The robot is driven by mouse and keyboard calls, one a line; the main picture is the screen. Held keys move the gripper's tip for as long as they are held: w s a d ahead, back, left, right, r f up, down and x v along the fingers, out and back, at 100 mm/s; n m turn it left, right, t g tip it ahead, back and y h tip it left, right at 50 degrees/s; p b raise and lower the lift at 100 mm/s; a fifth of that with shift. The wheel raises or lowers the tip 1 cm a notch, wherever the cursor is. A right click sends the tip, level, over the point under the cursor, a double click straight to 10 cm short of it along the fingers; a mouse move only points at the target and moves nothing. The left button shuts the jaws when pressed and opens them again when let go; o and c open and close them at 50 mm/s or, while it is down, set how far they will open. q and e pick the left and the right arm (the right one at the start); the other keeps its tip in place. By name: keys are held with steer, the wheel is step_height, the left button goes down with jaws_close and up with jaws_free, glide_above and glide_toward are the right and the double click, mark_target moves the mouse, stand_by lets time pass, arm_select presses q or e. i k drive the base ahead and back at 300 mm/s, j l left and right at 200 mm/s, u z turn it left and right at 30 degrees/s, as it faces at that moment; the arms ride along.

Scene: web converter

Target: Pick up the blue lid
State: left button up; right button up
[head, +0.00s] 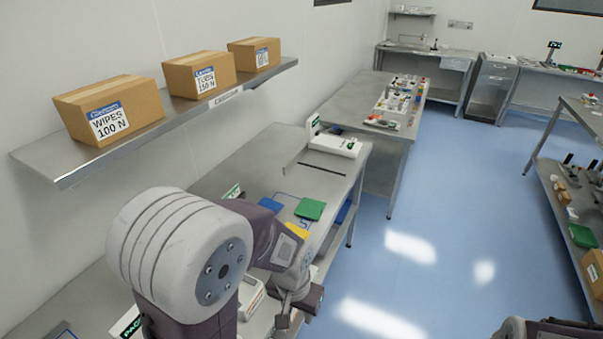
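A flat blue piece (270,204) lies on the steel bench, left of a green flat piece (310,209); it may be the blue lid, but it is too small to be sure. Another blue item (343,212) shows at the bench's right edge, partly hidden. My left gripper (297,305) hangs low by the bench's front right edge, nearer to me than these pieces. Its dark fingers stand apart, with nothing seen between them. My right gripper is out of view; only a part of my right arm shows at the bottom right.
A yellow piece (297,229) lies close beyond my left arm. A white device (333,145) stands farther along the bench. A wall shelf (190,110) with cardboard boxes (110,110) overhangs the left side. Blue floor (430,220) is clear to the right.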

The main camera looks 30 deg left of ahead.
mark_target(266, 202)
steer(key=i, duration=2.7)
steer(key=u, duration=4.15)
steer(key=k+l, duration=0.05)
steer(key=l, duration=0.05)
